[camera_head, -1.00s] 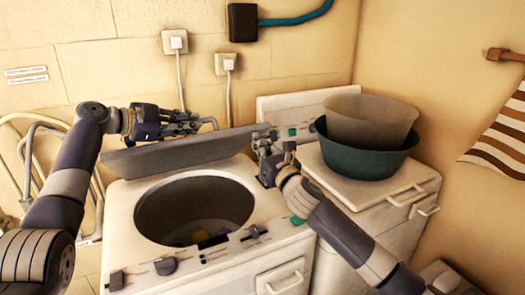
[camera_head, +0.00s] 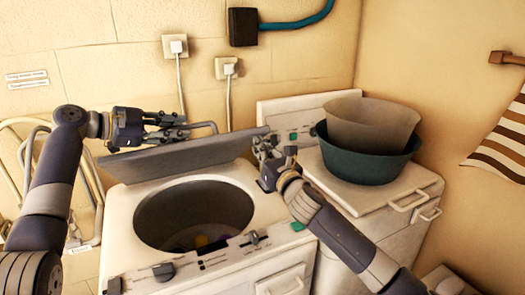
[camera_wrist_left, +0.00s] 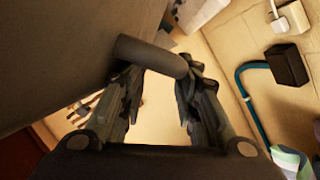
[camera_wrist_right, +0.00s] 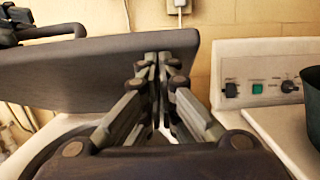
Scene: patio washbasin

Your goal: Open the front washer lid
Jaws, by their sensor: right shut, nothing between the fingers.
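The washer (camera_head: 271,213) stands in the middle of the head view, its round drum opening uncovered. Its grey lid (camera_head: 180,160) is raised and tilted at the back of the opening. My left gripper (camera_head: 183,127) is behind the lid's upper edge at the lid's handle (camera_head: 205,127). In the left wrist view its fingers are apart, and the handle bar (camera_wrist_left: 152,56) crosses in front of the fingertips. My right gripper (camera_head: 264,142) is shut and empty by the lid's right end. The lid also shows behind its fingers in the right wrist view (camera_wrist_right: 85,75); contact cannot be told.
To the right is a second white unit (camera_head: 372,205) bearing a teal basin (camera_head: 365,165) with a beige tub (camera_head: 372,122) in it. A metal chair frame (camera_head: 30,150) stands at left. Sockets with cables (camera_head: 175,45) are on the back wall.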

